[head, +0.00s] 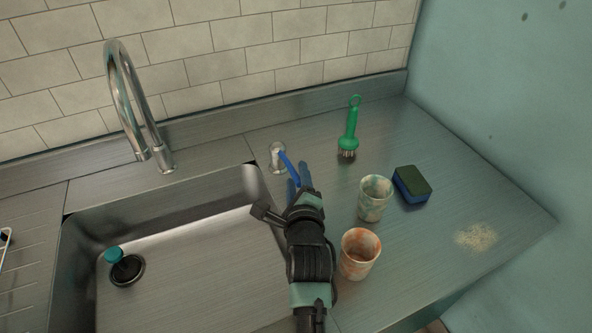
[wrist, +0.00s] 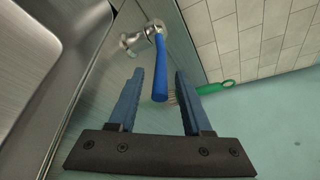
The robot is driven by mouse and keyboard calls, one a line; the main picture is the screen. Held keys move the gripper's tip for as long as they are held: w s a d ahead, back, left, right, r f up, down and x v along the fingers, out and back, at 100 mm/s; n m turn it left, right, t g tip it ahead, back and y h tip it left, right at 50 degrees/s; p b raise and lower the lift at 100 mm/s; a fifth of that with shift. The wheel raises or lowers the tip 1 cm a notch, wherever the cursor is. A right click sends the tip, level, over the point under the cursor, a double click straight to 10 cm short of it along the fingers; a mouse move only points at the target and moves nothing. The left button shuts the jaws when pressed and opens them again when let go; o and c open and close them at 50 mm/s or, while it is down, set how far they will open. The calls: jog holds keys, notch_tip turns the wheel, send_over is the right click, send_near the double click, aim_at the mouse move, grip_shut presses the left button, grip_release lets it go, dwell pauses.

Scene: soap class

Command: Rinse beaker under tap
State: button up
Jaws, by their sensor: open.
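Two stained beakers stand upright on the counter right of the sink: one with green stains (head: 375,198) and one with orange stains (head: 359,253). The chrome gooseneck tap (head: 118,85) rises behind the sink, and no water shows at its spout. A valve with a blue lever (head: 287,165) stands behind the sink's right rim. My gripper (head: 298,177) is open just in front of the lever and left of the beakers. In the wrist view, the blue lever (wrist: 160,68) shows between my two fingertips, with gaps on both sides. I cannot tell whether a finger touches it.
A pale crumbly patch (head: 475,237) is near the right edge. The sink (head: 190,245) holds a teal-topped plug (head: 122,266). A tiled wall bounds the back.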

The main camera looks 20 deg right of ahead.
aim_at(287, 164)
jog(key=shift+x, duration=1.65)
grip_shut()
